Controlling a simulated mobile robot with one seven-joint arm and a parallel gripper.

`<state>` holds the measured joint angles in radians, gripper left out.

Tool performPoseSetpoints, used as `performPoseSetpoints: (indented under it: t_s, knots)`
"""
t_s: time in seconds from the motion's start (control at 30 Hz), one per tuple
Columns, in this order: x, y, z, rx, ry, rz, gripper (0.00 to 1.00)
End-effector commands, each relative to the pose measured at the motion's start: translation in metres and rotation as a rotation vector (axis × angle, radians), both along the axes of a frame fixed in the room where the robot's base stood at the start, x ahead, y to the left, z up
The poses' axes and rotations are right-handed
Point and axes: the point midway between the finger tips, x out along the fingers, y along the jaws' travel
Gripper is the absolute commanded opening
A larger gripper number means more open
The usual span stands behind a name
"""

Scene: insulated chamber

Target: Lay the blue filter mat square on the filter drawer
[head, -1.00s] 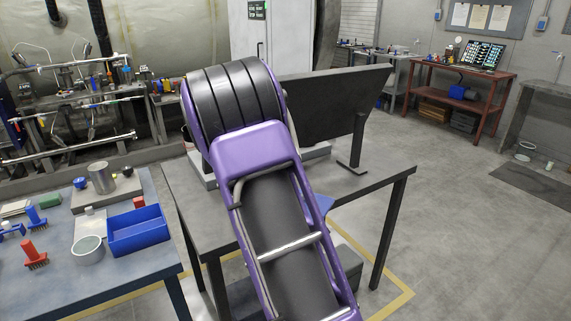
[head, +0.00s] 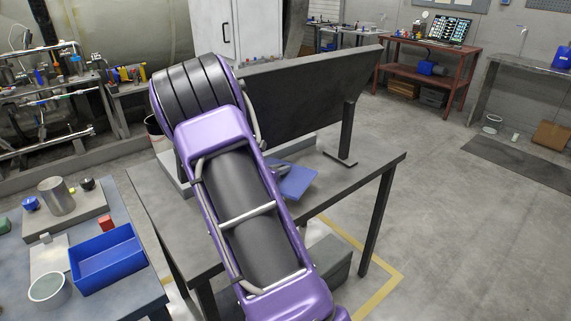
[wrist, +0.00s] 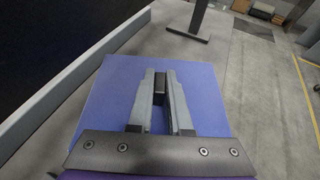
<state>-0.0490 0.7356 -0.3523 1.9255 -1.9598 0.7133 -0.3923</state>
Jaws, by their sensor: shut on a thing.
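The blue filter mat (head: 299,181) shows in the head view as a flat blue piece over the grey table, partly hidden by my arm. In the wrist view the mat (wrist: 104,98) spreads out under my gripper (wrist: 160,78). The fingers are shut on a small dark upright piece at the mat's middle. In the head view my gripper (head: 279,169) is mostly hidden behind my arm. I cannot tell for sure which part is the filter drawer; a light grey ledge (head: 176,181) runs under a large dark slanted panel (head: 300,95). Any contact between mat and table is unclear.
The panel's dark post and foot (head: 346,150) stand on the grey table (head: 372,178); its right part is clear. A grey box (head: 328,262) sits below the table.

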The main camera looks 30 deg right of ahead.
Motion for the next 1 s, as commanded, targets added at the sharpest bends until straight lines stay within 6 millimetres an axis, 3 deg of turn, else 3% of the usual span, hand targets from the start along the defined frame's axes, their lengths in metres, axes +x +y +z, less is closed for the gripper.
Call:
performPoseSetpoints:
  t_s: [0.1,0.3,0.7,1.0]
  knots:
    - [0.013,-0.029,-0.017,-0.002,0.001,-0.005,0.0]
    - [0.03,-0.062,-0.036,-0.001,0.001,-0.003,0.0]
    - [0.048,-0.095,-0.06,-0.001,0.001,-0.001,0.0]
    - [0.051,-0.099,-0.065,-0.001,-0.001,0.001,0.0]
